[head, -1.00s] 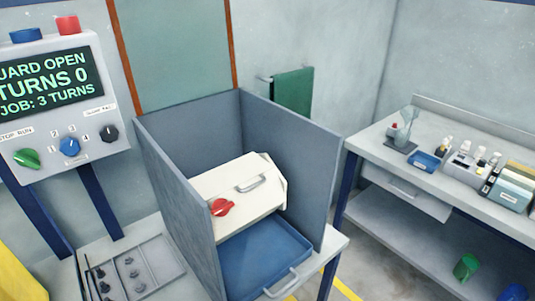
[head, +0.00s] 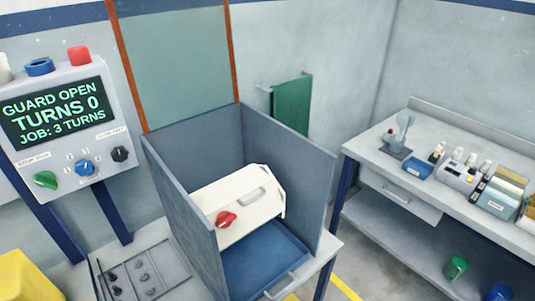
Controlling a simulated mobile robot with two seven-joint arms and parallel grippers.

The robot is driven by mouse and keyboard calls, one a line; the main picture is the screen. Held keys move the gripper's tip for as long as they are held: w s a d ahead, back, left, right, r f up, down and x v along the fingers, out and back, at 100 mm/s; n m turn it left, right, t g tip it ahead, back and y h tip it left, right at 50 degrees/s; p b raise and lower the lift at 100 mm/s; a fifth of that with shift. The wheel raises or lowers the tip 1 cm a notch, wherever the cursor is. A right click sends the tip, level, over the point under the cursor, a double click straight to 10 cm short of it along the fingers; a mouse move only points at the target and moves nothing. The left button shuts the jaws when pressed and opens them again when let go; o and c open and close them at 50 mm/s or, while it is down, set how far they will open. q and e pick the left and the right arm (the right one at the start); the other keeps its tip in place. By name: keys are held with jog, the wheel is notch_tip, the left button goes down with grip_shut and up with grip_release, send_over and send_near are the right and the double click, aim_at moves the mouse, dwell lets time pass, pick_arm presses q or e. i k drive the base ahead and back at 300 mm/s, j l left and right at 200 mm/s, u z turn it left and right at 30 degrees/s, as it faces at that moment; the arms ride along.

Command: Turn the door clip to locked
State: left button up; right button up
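The door clip is a red knob (head: 226,219) on the front left of a cream box door (head: 240,207) with a grey handle (head: 252,197). The box sits inside a grey open-topped enclosure (head: 185,195), above a blue tray (head: 262,262). The knob's wide part lies roughly sideways, slightly tilted; I cannot read any lock marking. Neither of my grippers shows in the head view.
A control panel (head: 60,148) at left reads "GUARD OPEN, TURNS 0, JOB: 3 TURNS". A grey parts tray (head: 175,268) lies left of the enclosure. A side bench (head: 440,190) with bottles and boxes stands at right. A green towel (head: 291,105) hangs behind.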

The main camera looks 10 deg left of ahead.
aim_at(224, 219)
jog(key=l+u, duration=0.2)
jog(key=u, duration=0.2)
jog(key=i+l+u, duration=0.1)
jog(key=u, duration=0.25)
jog(key=l+u, duration=0.2)
jog(key=l, duration=0.4)
jog(key=k+l+u, duration=0.2)
jog(key=l, duration=1.3)
jog(key=k+l+u, duration=0.15)
jog(key=l, duration=0.75)
jog(key=i+j, duration=0.45)
